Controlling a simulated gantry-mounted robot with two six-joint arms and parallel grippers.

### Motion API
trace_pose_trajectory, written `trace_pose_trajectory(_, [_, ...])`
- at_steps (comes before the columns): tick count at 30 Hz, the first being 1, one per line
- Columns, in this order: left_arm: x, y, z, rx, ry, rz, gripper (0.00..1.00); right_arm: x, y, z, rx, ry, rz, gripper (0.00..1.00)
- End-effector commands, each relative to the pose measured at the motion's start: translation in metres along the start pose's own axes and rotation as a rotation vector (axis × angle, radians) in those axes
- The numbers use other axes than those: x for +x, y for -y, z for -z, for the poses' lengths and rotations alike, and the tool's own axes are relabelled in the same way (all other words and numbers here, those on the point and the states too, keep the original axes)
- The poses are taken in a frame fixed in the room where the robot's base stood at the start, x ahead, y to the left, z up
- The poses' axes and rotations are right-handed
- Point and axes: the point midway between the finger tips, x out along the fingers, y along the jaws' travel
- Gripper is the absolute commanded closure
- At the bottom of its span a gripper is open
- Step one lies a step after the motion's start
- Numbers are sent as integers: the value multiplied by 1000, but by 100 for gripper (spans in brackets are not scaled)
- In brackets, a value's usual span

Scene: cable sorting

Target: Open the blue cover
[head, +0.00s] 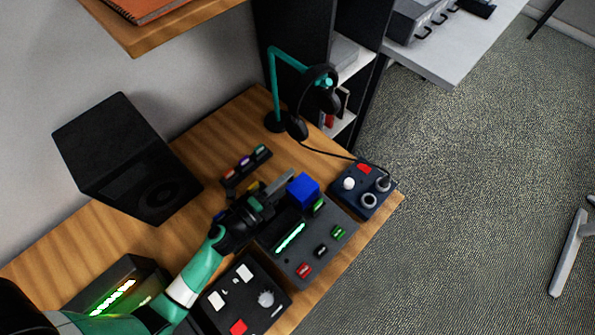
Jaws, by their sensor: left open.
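The blue cover (303,189) is a small blue box shape at the far left corner of a dark control panel (327,257). I cannot tell what is under it. My left gripper (281,191) comes in from the lower left, open, with its fingertips just left of the blue cover. A small gap seems to lie between them, but I cannot tell whether they touch. My right gripper is not in view.
A teal headphone stand (275,92) with black headphones is behind, its cable running to a small box (362,187) with knobs. Another button box (247,295) lies in front. A black speaker (125,155) stands at left. The desk's right edge is close.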

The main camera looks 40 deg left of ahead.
Motion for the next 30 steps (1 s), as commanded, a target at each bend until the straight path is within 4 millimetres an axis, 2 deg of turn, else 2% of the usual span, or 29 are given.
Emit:
trace_pose_trajectory(3, [24, -1, 0, 0, -1, 2, 45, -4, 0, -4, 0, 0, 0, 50])
trace_pose_trajectory(6, [36, 0, 0, 0, -1, 1, 45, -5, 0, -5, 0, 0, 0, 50])
trace_pose_trajectory(16, [42, 0, 0, -1, 1, 0, 45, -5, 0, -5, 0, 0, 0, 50])
trace_pose_trajectory(17, [42, 0, 0, -1, 1, 0, 48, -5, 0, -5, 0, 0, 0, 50])
trace_pose_trajectory(25, [42, 0, 0, -1, 1, 0, 97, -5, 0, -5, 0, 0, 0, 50])
trace_pose_trajectory(26, [42, 0, 0, -1, 1, 0, 100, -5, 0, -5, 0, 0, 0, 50])
trace_pose_trajectory(30, [42, 0, 0, -1, 1, 0, 100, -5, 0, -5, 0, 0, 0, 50])
